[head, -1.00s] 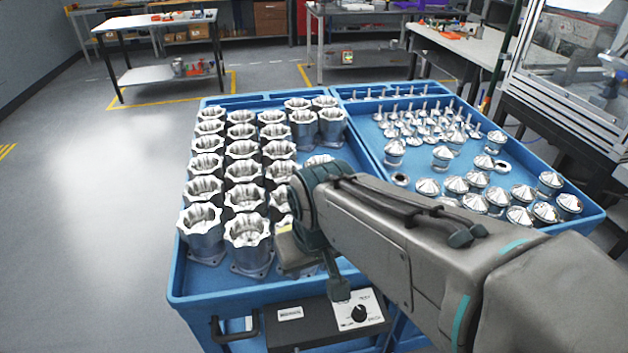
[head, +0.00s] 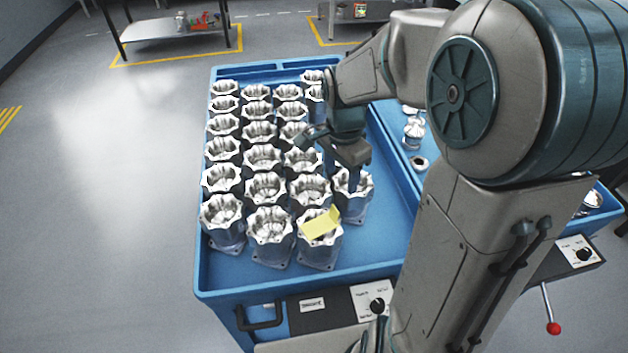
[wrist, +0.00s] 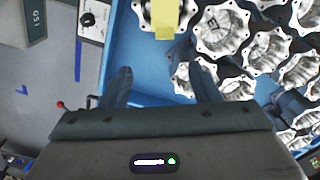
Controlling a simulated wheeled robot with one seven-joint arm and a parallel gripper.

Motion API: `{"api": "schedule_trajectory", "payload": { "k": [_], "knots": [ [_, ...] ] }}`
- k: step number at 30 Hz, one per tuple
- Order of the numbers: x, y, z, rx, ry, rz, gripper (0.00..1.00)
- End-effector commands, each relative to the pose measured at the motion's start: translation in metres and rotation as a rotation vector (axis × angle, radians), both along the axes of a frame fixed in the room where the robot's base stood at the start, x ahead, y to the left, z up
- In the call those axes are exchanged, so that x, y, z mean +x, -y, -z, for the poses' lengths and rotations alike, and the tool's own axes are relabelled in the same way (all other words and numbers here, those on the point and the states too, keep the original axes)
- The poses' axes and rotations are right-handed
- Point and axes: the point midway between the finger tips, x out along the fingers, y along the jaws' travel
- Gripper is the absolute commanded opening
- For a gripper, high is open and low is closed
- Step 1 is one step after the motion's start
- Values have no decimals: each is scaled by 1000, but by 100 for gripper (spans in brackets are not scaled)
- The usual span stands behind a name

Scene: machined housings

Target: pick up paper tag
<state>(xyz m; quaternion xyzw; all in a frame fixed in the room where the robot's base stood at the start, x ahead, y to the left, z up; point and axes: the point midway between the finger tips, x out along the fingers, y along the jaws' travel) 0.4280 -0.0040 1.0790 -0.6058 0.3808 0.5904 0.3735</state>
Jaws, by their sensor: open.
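The yellow paper tag (head: 320,224) lies folded, with one end raised, across the top of a metal housing (head: 318,250) in the front row of the blue tray. It also shows at the top edge of the wrist view (wrist: 166,14), partly cut off there. My gripper (head: 338,160) is above the housings, behind and a little right of the tag in the head view. In the wrist view my gripper (wrist: 162,82) has its two dark fingers spread apart with nothing between them. The tag is beyond the fingertips, not touched.
Rows of open-topped housings (head: 262,160) fill the blue tray (head: 205,275) around the tag, one close to my gripper (head: 352,195). A second blue tray (head: 388,125) with metal parts is to the right, largely hidden by my arm. A control box (head: 375,305) is at the front.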

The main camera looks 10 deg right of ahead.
Motion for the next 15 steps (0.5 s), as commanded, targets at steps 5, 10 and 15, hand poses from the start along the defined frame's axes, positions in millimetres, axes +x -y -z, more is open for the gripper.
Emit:
{"api": "schedule_trajectory", "payload": {
  "k": [5,10,15],
  "knots": [
    [11,-1,4,21,-15,93,56],
    [10,-2,33,24,-19,99,56],
    [10,-2,65,24,-18,98,56]
  ]
}}
